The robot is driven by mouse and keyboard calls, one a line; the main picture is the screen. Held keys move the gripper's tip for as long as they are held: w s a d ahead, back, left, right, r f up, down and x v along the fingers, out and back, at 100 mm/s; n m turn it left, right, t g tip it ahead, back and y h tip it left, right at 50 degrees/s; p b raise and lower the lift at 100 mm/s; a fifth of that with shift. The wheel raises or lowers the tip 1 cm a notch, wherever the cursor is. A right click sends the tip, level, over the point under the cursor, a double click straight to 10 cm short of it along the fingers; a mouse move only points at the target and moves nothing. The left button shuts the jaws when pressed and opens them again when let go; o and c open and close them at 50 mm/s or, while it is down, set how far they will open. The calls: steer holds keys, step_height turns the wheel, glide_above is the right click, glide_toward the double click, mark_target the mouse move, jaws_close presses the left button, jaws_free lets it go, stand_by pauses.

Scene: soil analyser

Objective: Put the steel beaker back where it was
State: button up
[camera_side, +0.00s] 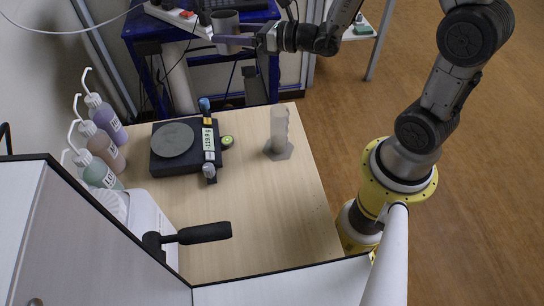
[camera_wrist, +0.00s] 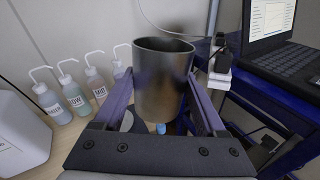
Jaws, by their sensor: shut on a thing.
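The steel beaker (camera_wrist: 163,85) is upright between the purple fingers of my gripper (camera_wrist: 160,108), which is shut on it. Its open rim faces up and it looks empty as far as the view shows. In the side view the beaker (camera_side: 225,22) is held high above the far end of the wooden table, in front of the blue desk. My gripper (camera_side: 236,41) reaches it from the right. A black device with a round grey plate (camera_side: 172,140) sits on the table below and to the left; nothing stands on the plate.
A clear cylinder on a hexagonal base (camera_side: 279,130) stands at the table's right. Several wash bottles (camera_side: 104,118) line the left edge. A white machine with a black handle (camera_side: 205,233) fills the near left. A blue desk (camera_wrist: 268,90) with a laptop (camera_wrist: 270,35) stands behind. The table's middle (camera_side: 255,200) is clear.

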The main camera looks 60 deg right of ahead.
steer(key=s+a+r+n+g+y, duration=0.1)
steer(key=s+a+n+g+y, duration=0.45)
steer(key=s+a, duration=0.55)
steer(key=s+a+n+g+y, duration=0.5)
steer(key=s+a+n+y, duration=0.2)
steer(key=s, duration=0.8)
steer(key=shift+n, duration=0.25)
steer(key=f, duration=2.6)
steer(key=shift+w+f, duration=0.2)
steer(key=shift+f, duration=0.2)
steer(key=shift+f, duration=0.1)
steer(key=o, duration=1.5)
steer(key=shift+d, duration=0.1)
steer(key=shift+v, duration=5.9)
